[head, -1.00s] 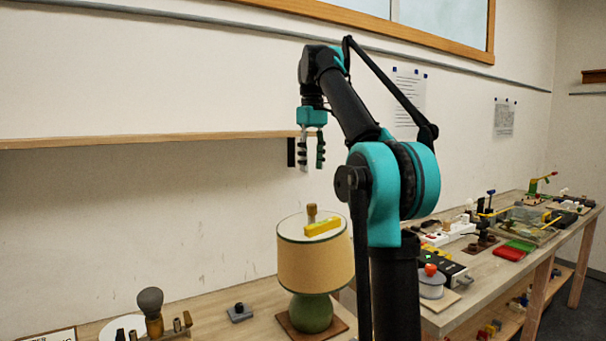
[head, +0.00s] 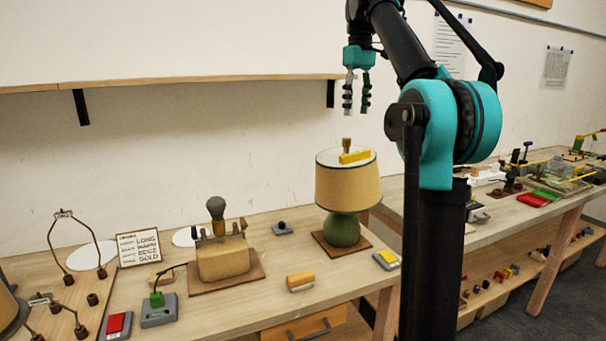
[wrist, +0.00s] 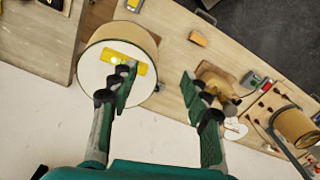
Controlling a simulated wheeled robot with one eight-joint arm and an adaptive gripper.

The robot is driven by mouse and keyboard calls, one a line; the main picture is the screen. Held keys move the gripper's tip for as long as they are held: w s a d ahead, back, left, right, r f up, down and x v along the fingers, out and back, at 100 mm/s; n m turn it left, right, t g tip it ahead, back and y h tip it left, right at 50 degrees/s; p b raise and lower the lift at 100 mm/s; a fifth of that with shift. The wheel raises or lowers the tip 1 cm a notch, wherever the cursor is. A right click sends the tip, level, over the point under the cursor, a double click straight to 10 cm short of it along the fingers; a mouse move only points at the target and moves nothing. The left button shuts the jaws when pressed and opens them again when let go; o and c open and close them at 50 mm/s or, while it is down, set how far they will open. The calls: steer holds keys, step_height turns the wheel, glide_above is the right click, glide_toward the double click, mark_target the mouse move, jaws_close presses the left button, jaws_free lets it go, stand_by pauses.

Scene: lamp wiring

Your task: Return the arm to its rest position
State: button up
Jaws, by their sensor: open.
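My gripper (head: 357,92) hangs fingers down in the air above the table lamp, in front of the wall. Its fingers are apart with nothing between them, as the wrist view (wrist: 158,95) also shows. The lamp has a beige shade (head: 348,188) with a white top, a green base (head: 342,230) and a wooden foot. A yellow bar (head: 355,156) lies on the shade's top, and a small brown knob (head: 346,144) stands there. In the wrist view the yellow bar (wrist: 124,62) shows near the left finger. My arm is raised and bent at its elbow.
A wooden shelf (head: 180,82) runs along the wall to the left of my gripper. On the bench stand a block with a bulb (head: 223,258), a lettered sign (head: 138,247), an orange-topped block (head: 300,281) and a wire frame (head: 75,240). A second bench (head: 500,230) at right holds several parts.

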steer(key=s+d+f+m+t, duration=0.1)
steer(key=s+f+m, duration=0.1)
steer(key=f, duration=1.1)
steer(key=s+d+f+m+t, duration=0.1)
steer(key=s+f+m, duration=0.15)
steer(key=f, duration=1.05)
steer(key=s+d+f+m+t, duration=0.2)
steer(key=s+f+m, duration=0.1)
steer(key=s+f, duration=1.9)
step_height(320, 180, down, 3)
steer(key=shift+f, duration=0.2)
